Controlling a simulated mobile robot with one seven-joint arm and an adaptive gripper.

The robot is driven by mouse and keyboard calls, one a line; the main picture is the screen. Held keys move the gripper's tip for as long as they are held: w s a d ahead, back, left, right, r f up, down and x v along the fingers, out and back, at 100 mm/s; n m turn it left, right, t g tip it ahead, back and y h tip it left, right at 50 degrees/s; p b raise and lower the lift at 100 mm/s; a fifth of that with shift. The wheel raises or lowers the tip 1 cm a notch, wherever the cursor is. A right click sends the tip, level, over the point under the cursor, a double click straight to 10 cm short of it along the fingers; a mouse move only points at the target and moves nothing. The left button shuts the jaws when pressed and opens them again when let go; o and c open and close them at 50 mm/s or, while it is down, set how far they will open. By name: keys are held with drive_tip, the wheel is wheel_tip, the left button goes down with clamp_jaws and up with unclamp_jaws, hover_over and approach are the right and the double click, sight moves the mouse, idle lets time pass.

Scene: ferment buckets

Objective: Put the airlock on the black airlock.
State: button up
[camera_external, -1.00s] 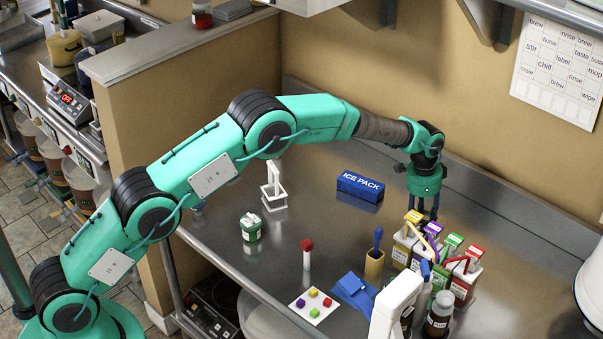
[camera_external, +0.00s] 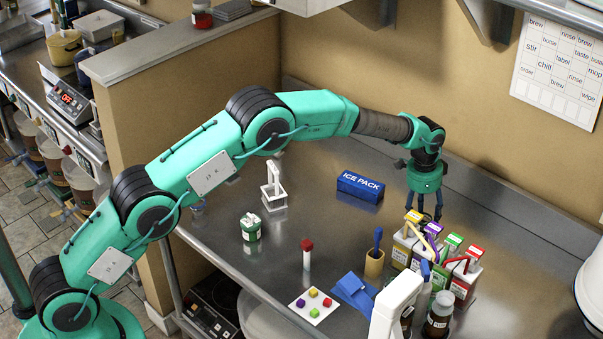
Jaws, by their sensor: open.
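My gripper (camera_external: 424,214) points down with its fingers apart, just above and behind a row of cartons with coloured tops. The cartons are yellow-topped (camera_external: 403,246), purple-topped (camera_external: 425,252), green-topped (camera_external: 447,262) and red-topped (camera_external: 464,285). No thing in view shows clearly as an airlock or a black airlock, at this size. Nothing is seen held between the fingers. The fingertips lie close to the yellow and purple tops in the picture; I cannot tell whether they touch.
A blue ice pack (camera_external: 360,187), white stand (camera_external: 273,190), green-and-white tub (camera_external: 250,228), red-capped tube (camera_external: 307,255), tile with coloured cubes (camera_external: 305,311), blue dustpan (camera_external: 356,290), tan cup (camera_external: 374,265) and brown jar (camera_external: 438,318) stand on the metal counter. Its back middle is clear.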

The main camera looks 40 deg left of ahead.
wheel_tip(320, 180, up, 11)
drive_tip(key=shift+s+a+p, duration=0.35)
drive_tip(key=shift+s+p, duration=0.1)
idle(0.6)
drive_tip(key=s+a+r+n, duration=0.2)
drive_tip(key=s+a+r, duration=0.5)
drive_tip(key=s, duration=0.4)
drive_tip(key=s+a+r+n+t, duration=0.1)
drive_tip(key=s+a+r+n, duration=0.2)
drive_tip(key=s+a+r, duration=0.6)
drive_tip(key=s+a+r+n, duration=0.2)
drive_tip(key=s+a+r, duration=0.4)
drive_tip(key=s, duration=0.6)
drive_tip(key=s+a+n+t+b, duration=0.1)
drive_tip(key=s+a, duration=0.1)
drive_tip(key=s, duration=1.4)
drive_tip(key=s+a+n+t+b, duration=0.1)
drive_tip(key=s+a+t+b, duration=0.1)
drive_tip(key=s, duration=1.3)
drive_tip(key=shift+s+a+r+n+t+y, duration=0.3)
drive_tip(key=shift+s+a+r+n+y, duration=0.05)
drive_tip(key=shift+n+y, duration=0.05)
